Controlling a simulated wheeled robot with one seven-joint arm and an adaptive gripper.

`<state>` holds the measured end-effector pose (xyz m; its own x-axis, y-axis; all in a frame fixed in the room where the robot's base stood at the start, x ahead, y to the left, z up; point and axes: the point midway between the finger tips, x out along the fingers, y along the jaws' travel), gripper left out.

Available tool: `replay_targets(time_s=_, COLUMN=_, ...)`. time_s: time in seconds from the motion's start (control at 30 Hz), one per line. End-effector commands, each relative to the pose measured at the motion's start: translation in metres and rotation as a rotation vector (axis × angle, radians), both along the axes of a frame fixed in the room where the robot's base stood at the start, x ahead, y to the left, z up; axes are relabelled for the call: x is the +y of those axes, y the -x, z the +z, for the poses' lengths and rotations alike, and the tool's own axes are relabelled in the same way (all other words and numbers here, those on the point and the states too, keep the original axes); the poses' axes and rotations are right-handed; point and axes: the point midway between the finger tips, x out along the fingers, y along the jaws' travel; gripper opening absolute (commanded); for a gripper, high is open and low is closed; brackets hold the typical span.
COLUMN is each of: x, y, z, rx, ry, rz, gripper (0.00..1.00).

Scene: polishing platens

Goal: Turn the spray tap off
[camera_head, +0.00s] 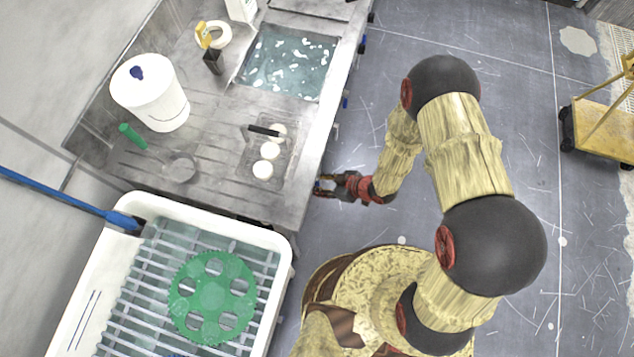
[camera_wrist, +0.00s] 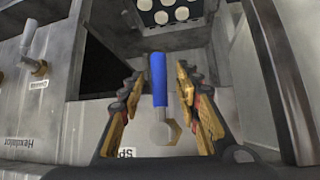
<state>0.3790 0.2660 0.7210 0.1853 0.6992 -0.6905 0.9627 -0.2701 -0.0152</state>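In the wrist view, a tap with a blue lever handle (camera_wrist: 159,82) and a pale round body with a brass-coloured nut sits between the fingers of my gripper (camera_wrist: 162,100). The handle points up in the picture. A label starting "Sp" (camera_wrist: 127,153) is partly hidden beside it. My gripper is open around the handle, with a gap visible on both sides. In the head view my gripper (camera_head: 325,186) is at the front edge of the bench, and the tap there is hidden or too small to tell.
Another tap (camera_wrist: 32,62), with a label below it, is at the left of the wrist view. The grey bench (camera_head: 215,190) has a basin (camera_head: 288,62) and a white bucket (camera_head: 150,95). A white tub (camera_head: 280,262) with a green disc (camera_head: 212,297) stands nearby. A yellow cart (camera_head: 603,130) stands right.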

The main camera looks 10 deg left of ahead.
Motion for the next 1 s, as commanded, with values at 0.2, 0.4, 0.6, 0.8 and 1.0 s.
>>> replay_targets(time_s=0.2, x=-0.031, y=0.006, z=0.030, rx=-0.002, ry=0.000, rz=-0.006, gripper=0.33)
replay_targets(time_s=0.4, x=-0.058, y=0.014, z=0.057, rx=-0.001, ry=0.000, rz=-0.006, gripper=0.33)
replay_targets(time_s=0.6, x=-0.072, y=0.019, z=0.071, rx=0.000, ry=0.001, rz=-0.003, gripper=0.33)
replay_targets(time_s=0.8, x=-0.076, y=0.021, z=0.074, rx=0.002, ry=0.001, rz=0.000, gripper=0.33)
replay_targets(time_s=1.0, x=-0.076, y=0.021, z=0.074, rx=0.002, ry=0.001, rz=0.000, gripper=0.33)
